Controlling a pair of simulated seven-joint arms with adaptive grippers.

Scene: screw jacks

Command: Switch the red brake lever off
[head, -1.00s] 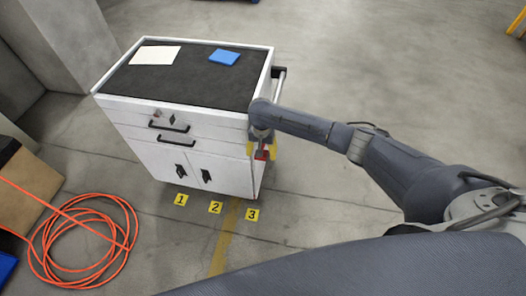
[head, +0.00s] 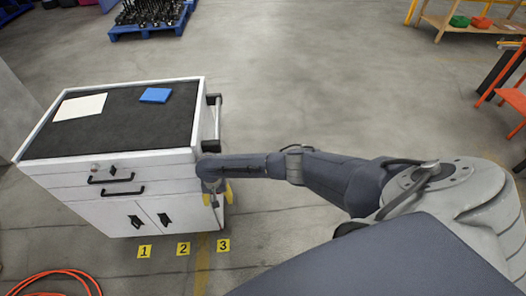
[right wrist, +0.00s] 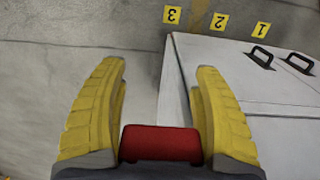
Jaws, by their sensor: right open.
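The red brake lever (right wrist: 160,143) shows in the right wrist view as a red block low between the two yellow fingers, close to their bases. My right gripper (right wrist: 160,75) is open, with a finger on each side of the lever. Whether a finger touches it I cannot tell. In the head view my right gripper (head: 217,194) points down at the front right corner of the white tool cart (head: 80,184), and the lever cannot be made out there. My left gripper is not in view.
The cart top holds a white sheet (head: 80,106) and a blue pad (head: 155,95). Yellow floor markers, such as number 3 (head: 223,246), lie before the cart. An orange hose (head: 62,275) lies at bottom left.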

